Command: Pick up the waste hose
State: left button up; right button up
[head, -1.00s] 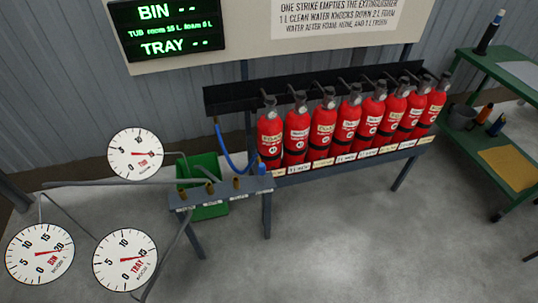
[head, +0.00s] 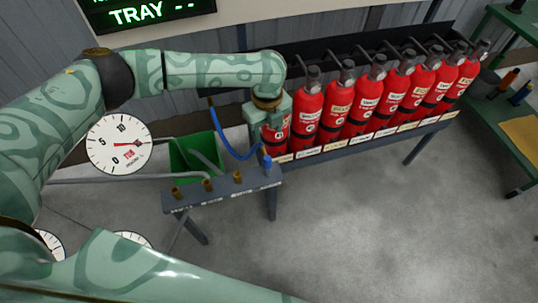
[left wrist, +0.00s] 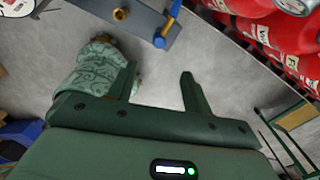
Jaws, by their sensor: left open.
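A blue hose (head: 226,143) hangs in a curve from the extinguisher rack to a blue plug (head: 267,161) at the right end of a small grey bench (head: 220,192). I take it for the waste hose, but its label is unreadable. My left gripper (head: 268,110) is above the plug, in front of the first extinguisher; its fingers are unclear in the head view. In the left wrist view the left gripper (left wrist: 158,86) is open and empty. The blue plug (left wrist: 160,41) shows beyond its fingertips, apart from them. My right gripper is not in view.
Several red extinguishers (head: 362,97) stand in a row right of the bench. Brass fittings (head: 208,184) line the bench, with grey hoses beside it. A green tub (head: 180,160) stands behind it. A dial (head: 118,144) is at left. The floor (head: 370,230) at right is clear.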

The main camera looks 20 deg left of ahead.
aim_at(267, 158)
pick_arm(q)
notch_tip(267, 158, down, 10)
jog(key=b, duration=0.4)
jog(key=shift+f, duration=0.3)
notch_tip(267, 158, down, 5)
jog(key=b, duration=0.3)
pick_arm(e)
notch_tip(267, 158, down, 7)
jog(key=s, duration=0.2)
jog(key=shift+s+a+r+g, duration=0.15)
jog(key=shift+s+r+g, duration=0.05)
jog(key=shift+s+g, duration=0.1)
pick_arm(q)
jog(key=shift+r, duration=0.1)
jog(key=shift+c, duration=0.3)
jog(key=c, duration=1)
